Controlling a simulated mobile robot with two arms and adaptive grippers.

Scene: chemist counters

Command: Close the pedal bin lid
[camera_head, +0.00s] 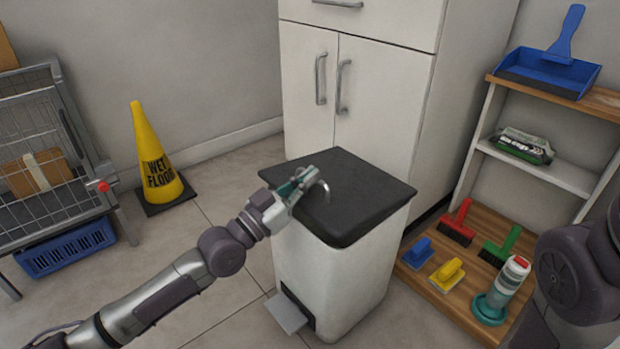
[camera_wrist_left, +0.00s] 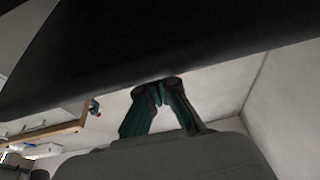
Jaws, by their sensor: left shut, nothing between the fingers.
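The white pedal bin (camera_head: 340,285) stands on the floor in front of the cabinet. Its black lid (camera_head: 372,192) lies level across the top, down on or very close to the white body; I cannot tell if a thin gap is left. The grey pedal (camera_head: 286,313) sticks out at the base. My left gripper (camera_head: 308,178) is shut and empty over the left part of the lid. In the left wrist view its fingertips (camera_wrist_left: 159,86) meet the edge of a large dark surface, the lid (camera_wrist_left: 140,45); contact is unclear. My right gripper is out of view.
A white cabinet (camera_head: 385,90) stands close behind the bin. A yellow wet floor cone (camera_head: 157,160) and a wire cart (camera_head: 45,160) are at left. A shelf (camera_head: 555,175) with brushes and a bottle (camera_head: 508,277) is at right. Floor left of the bin is clear.

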